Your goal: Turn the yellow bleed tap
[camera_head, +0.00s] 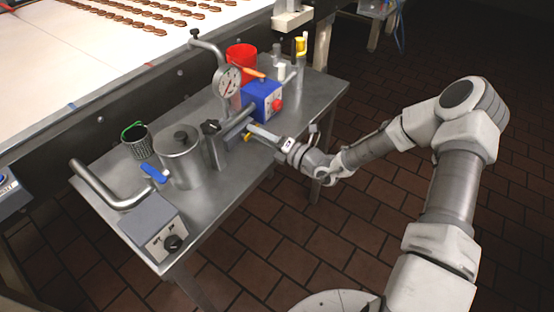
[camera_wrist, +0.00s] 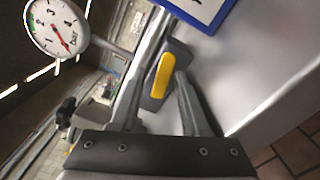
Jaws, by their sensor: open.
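The yellow bleed tap (camera_wrist: 163,75) shows in the wrist view as a yellow lever on a dark grey body. It lies at a slant between the ends of my two fingers. My gripper (camera_wrist: 158,88) is open, with a finger on either side of the lever; I cannot tell whether either touches it. In the head view the tap (camera_head: 247,137) is a small yellow patch on the pipework, partly hidden by my gripper (camera_head: 257,131), which reaches in from the right.
A blue box with a red button (camera_head: 262,100) stands just behind the tap. A pressure gauge (camera_head: 228,81) rises on the left. Free floor lies right.

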